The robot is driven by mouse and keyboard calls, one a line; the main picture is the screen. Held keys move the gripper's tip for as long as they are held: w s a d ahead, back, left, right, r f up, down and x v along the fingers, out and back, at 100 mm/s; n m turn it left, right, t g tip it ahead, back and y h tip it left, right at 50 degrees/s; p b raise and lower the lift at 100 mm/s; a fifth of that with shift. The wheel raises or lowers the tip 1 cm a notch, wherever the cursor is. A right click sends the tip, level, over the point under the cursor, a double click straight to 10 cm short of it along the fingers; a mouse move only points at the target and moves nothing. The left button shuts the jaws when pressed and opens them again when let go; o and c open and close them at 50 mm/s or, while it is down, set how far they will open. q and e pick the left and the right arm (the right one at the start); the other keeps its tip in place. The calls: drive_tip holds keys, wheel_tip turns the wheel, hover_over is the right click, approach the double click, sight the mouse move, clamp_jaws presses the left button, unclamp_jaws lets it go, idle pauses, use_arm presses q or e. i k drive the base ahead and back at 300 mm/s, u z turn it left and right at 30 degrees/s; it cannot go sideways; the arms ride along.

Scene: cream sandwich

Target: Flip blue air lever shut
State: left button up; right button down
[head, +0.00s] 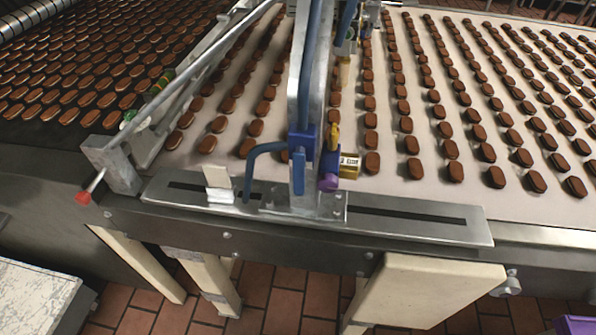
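A blue air valve (303,142) is mounted on the upright metal post at the near edge of the conveyor. A small blue lever (298,172) hangs from it, pointing straight down along the post. A blue hose (252,168) curves from the valve down to the left. Neither of my grippers shows in the head view, so nothing of mine is seen touching the lever.
A slotted metal plate (420,226) carries the post. A red-tipped handle (83,197) sticks out at left. Rows of biscuits cover the pale belt (440,191).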

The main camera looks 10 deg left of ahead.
sight(299, 155)
drive_tip(key=k, duration=1.3)
drive_tip(key=z, duration=0.15)
drive_tip(key=i, duration=0.85)
drive_tip(key=u, duration=0.1)
